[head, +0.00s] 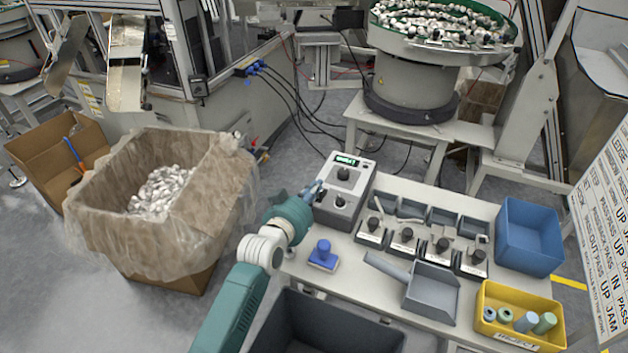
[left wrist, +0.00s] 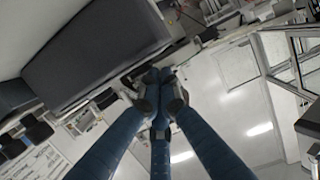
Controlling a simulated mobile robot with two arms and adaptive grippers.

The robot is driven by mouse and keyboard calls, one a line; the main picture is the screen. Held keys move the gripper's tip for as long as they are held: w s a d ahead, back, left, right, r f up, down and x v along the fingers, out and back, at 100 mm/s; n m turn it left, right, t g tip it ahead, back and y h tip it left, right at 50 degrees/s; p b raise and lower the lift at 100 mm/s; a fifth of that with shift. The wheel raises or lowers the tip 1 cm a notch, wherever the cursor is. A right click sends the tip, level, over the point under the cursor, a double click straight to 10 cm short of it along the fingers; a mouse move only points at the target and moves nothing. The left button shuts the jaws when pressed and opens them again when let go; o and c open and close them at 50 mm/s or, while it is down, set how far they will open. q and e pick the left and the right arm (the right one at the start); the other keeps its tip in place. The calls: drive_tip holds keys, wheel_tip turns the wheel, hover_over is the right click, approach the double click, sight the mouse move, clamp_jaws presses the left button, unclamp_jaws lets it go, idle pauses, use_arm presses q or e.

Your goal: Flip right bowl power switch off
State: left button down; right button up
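The right bowl feeder (head: 410,85), a grey drum with a green-lined bowl of small metallic parts, stands on a white table at the top. A light grey control box (head: 352,164) with a lit green display and dark knobs (head: 343,174) stands at the workbench's back left corner. I cannot make out the power switch or its position. My left gripper (head: 312,190) is at the left side of the box, its blue fingertips overlapping the box edge; contact is unclear. In the left wrist view its long blue fingers (left wrist: 160,88) come together at their tips, with nothing visible between them. My right gripper is not in view.
The workbench (head: 345,250) holds a blue stamp-like item (head: 323,255), a row of small knobbed units (head: 404,238), a grey scoop (head: 432,290), a blue bin (head: 528,237) and a yellow tray (head: 520,312). A lined carton (head: 215,215) of parts stands left of my arm.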

use_arm(q)
drive_tip(key=shift+w+r+p, duration=0.15)
drive_tip(key=shift+r+p, duration=0.95)
drive_tip(key=shift+r, duration=0.05)
drive_tip(key=shift+w+r+p, duration=0.1)
drive_tip(key=shift+r+p, duration=0.95)
drive_tip(key=shift+r, duration=0.05)
drive_tip(key=shift+s+a+f+b, duration=0.15)
drive_tip(key=shift+s+b, duration=0.1)
drive_tip(key=shift+s, duration=0.15)
drive_tip(key=shift+s+f+b, duration=0.1)
drive_tip(key=shift+s+b, duration=0.1)
drive_tip(key=shift+s, duration=0.2)
drive_tip(key=r+v, duration=0.1)
drive_tip(key=v, duration=0.7)
drive_tip(key=shift+r+b, duration=0.25)
drive_tip(key=shift+b, duration=0.1)
